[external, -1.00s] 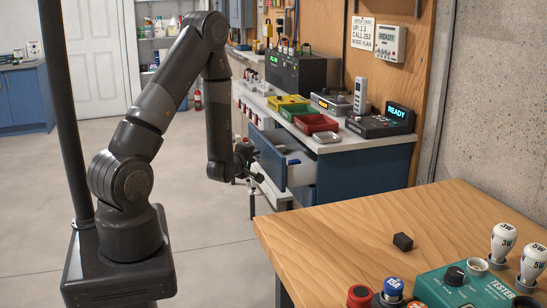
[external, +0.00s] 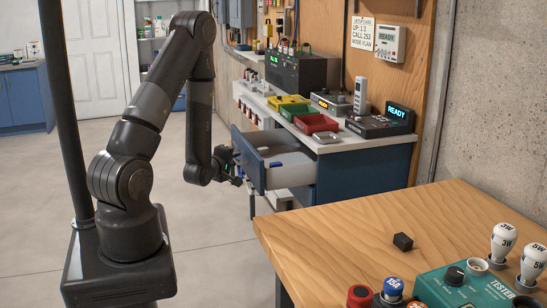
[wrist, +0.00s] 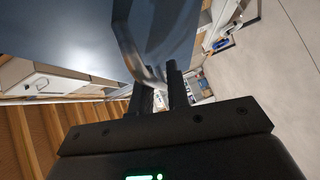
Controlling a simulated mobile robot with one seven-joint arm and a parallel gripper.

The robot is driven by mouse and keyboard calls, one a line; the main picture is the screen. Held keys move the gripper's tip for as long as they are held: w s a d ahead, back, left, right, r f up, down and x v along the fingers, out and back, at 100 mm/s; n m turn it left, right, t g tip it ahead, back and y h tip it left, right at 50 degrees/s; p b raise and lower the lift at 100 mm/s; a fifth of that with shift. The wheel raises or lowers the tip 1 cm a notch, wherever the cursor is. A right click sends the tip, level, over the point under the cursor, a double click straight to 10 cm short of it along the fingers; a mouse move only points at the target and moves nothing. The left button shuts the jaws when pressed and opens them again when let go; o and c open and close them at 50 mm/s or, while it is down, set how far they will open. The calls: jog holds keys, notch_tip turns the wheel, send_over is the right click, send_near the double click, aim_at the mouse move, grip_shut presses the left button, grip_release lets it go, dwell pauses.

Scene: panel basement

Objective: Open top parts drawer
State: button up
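The top parts drawer (external: 249,162) of the blue workbench cabinet stands well out, with its pale inside and a few small blue items showing in the external view. In the wrist view its dark blue front (wrist: 70,30) fills the upper left. A curved metal handle (wrist: 140,55) runs down between my gripper's fingers. My gripper (external: 236,172) is at the outer face of the drawer front. In the wrist view my gripper (wrist: 161,92) has its two dark fingers close together around the handle; the exact contact is partly hidden.
The blue cabinet (external: 365,172) carries a worktop with red (external: 316,123) and yellow bins and a READY device (external: 382,122). A wooden table (external: 345,225) with a tester fills the right front. Open floor (external: 215,255) lies left of the drawer.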

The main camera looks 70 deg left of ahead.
jog(key=shift+o, duration=1.4)
jog(key=shift+a+t+h, duration=0.4)
jog(key=shift+t+h, duration=0.2)
jog(key=shift+h, duration=0.2)
jog(key=s+d+r+m+t+h, duration=0.1)
jog(key=s+r+m+t+h, duration=0.2)
jog(key=s+m+h, duration=0.6)
jog(key=w+f+n+h, duration=0.1)
jog(key=w+f, duration=0.1)
jog(key=w, duration=0.5)
jog(key=shift+w+f+n, duration=0.25)
jog(key=shift+w+n, duration=0.05)
jog(key=shift+w, duration=0.05)
jog(key=shift+d, duration=0.1)
jog(key=shift+c, duration=0.3)
grip_shut()
